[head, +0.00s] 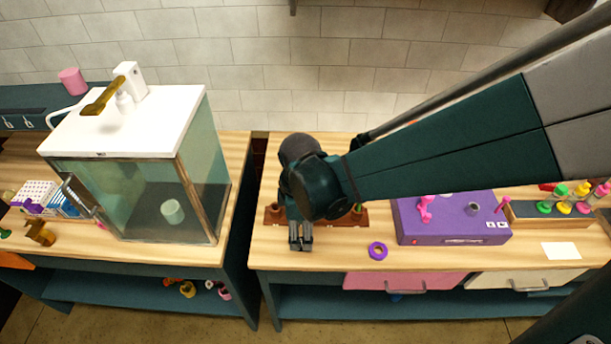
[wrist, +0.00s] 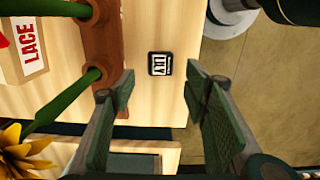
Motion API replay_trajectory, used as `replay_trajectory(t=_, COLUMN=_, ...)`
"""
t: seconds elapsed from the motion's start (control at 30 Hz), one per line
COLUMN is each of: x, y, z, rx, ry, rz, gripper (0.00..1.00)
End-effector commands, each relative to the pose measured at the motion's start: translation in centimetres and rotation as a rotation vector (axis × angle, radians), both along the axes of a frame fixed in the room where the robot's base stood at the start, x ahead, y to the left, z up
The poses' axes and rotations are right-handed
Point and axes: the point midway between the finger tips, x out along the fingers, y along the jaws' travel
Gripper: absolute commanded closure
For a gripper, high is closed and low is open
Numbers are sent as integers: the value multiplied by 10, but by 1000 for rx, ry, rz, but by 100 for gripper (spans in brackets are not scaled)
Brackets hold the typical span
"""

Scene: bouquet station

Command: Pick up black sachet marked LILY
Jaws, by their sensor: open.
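The black sachet (wrist: 160,64) is a small dark square with a white label that reads LILY, though the print is small. In the wrist view it lies flat on the light wooden bench top (wrist: 150,25), near an edge of the bench. My gripper (wrist: 159,88) is open and empty, its two green-padded fingers apart. The sachet appears just beyond the fingertips and between their lines, with no contact seen. In the head view my gripper (head: 300,240) points down over the bench's front left part. The sachet cannot be made out there.
A brown rack (wrist: 101,40) holding green stems stands close left of the sachet in the wrist view, beside a LACE label (wrist: 28,42) and a yellow flower (wrist: 22,145). In the head view, a purple ring (head: 377,251) and purple box (head: 450,222) stand right. A gap separates the two benches.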

Motion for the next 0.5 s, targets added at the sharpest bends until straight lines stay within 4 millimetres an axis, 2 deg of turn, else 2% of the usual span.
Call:
replay_trajectory(t=0.27, x=0, y=0, z=-1, rx=0, ry=0, rz=0, gripper=55)
replay_trajectory(t=0.5, x=0, y=0, z=-14, rx=0, ry=0, rz=0, gripper=55)
